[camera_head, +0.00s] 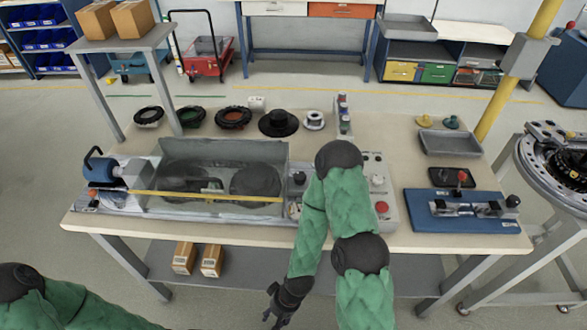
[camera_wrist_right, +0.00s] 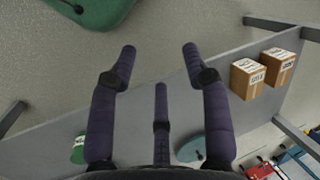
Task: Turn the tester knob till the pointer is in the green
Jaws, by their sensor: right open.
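A grey control panel (camera_head: 388,190) stands on the workbench beside the water tank. It carries a pale knob (camera_head: 377,180) and a red button (camera_head: 381,207). A dark knob (camera_head: 298,178) sits at the tank's right end. I cannot tell which knob is the tester's, and no pointer or green zone is readable. My right forearm hides part of the panel. My right gripper (camera_head: 275,309) hangs low in front of the bench, below the top and well away from the knobs. In the right wrist view the gripper (camera_wrist_right: 160,52) is open and empty. My left gripper is out of view.
The water tank (camera_head: 222,151) with a yellow bar fills the bench's left middle. A blue fixture board (camera_head: 420,223) lies at the right. Two cardboard boxes (camera_head: 184,257) sit on the lower shelf. The bench's front edge lies between my right gripper and the bench top.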

